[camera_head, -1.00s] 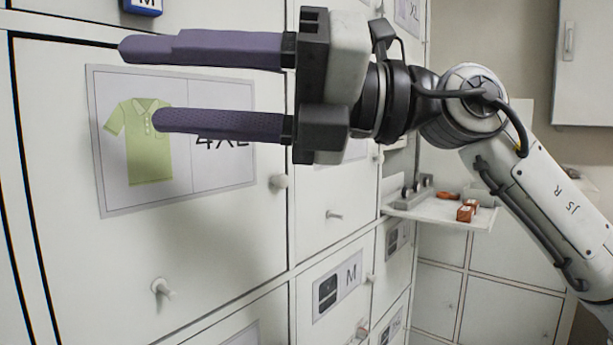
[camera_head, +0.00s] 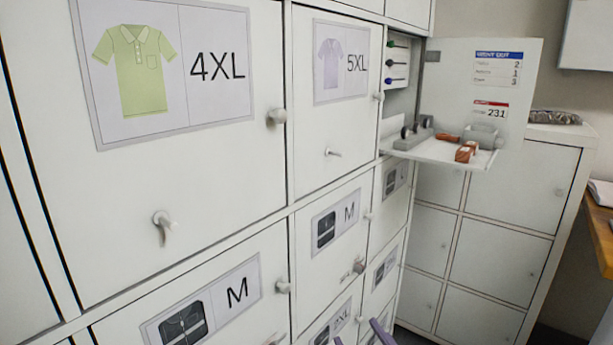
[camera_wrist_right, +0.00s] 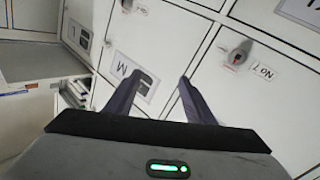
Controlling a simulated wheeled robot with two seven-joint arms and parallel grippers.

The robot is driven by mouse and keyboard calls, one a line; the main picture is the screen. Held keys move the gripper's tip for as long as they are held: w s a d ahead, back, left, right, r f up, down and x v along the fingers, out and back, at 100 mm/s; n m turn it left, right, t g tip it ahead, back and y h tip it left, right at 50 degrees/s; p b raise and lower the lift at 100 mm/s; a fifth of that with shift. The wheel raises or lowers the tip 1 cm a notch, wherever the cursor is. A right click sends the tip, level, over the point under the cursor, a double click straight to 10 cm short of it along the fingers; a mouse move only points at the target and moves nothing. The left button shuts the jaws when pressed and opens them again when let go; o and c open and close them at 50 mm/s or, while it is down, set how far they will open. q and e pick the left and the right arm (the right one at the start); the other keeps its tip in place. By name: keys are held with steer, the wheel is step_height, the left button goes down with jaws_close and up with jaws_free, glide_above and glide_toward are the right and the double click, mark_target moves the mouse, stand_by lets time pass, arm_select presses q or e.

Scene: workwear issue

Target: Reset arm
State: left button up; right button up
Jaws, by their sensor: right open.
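My right gripper (camera_head: 359,333) shows only as two purple fingertips at the bottom edge of the head view. The rest of that arm is out of the picture. In the right wrist view both fingers of the gripper (camera_wrist_right: 154,88) stand well apart, with nothing between them, in front of the white locker doors. My left gripper is in neither view.
White lockers with picture labels, such as a green polo marked 4XL (camera_head: 165,72) and a purple polo marked 5XL (camera_head: 341,62), fill the left. Knobs and keys stick out from the doors. A fold-out shelf (camera_head: 432,152) with small items juts out at centre right.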

steer(key=s+d+f+m+g+h, duration=0.1)
steer(key=s+d+f+m+g, duration=0.1)
steer(key=s+f, duration=1)
steer(key=s+d+f+m+g+h, duration=0.2)
steer(key=s+f+g, duration=0.4)
steer(key=s+f, duration=0.6)
steer(key=shift+s+d+f+m+g+h, duration=0.25)
steer(key=shift+d+f+m, duration=0.25)
steer(key=shift+d+f, duration=0.45)
